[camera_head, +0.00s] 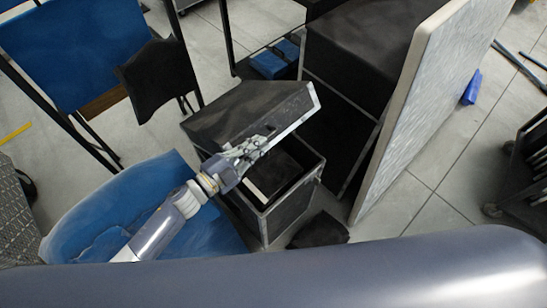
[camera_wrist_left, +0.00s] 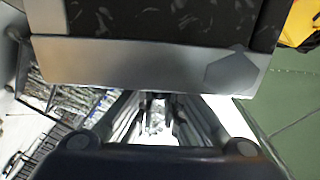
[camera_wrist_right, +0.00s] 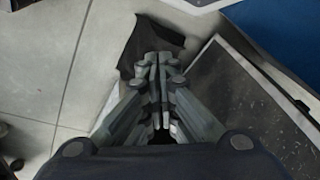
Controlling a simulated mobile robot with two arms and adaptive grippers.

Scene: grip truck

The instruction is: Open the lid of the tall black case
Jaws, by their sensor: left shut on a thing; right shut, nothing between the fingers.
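The tall black case (camera_head: 296,212) with metal edging stands on the floor in the middle of the head view. Its lid (camera_head: 235,113) is raised and tilted, and the dark inside of the case shows below it. My left gripper (camera_head: 253,148) is shut on the lid's metal front edge. The lid's metal edge (camera_wrist_left: 140,62) fills the top of the left wrist view, just above the fingers; the fingertips are partly hidden under it. My right gripper (camera_wrist_right: 158,65) is shut and empty; it does not show in the head view.
A large pale panel (camera_head: 425,100) and a bigger black case (camera_head: 355,45) stand to the right. A blue chair (camera_head: 205,225) is at the left, close to my left arm. A dark crumpled piece (camera_head: 320,231) lies before the case. Tiled floor (camera_head: 450,165) is free at right.

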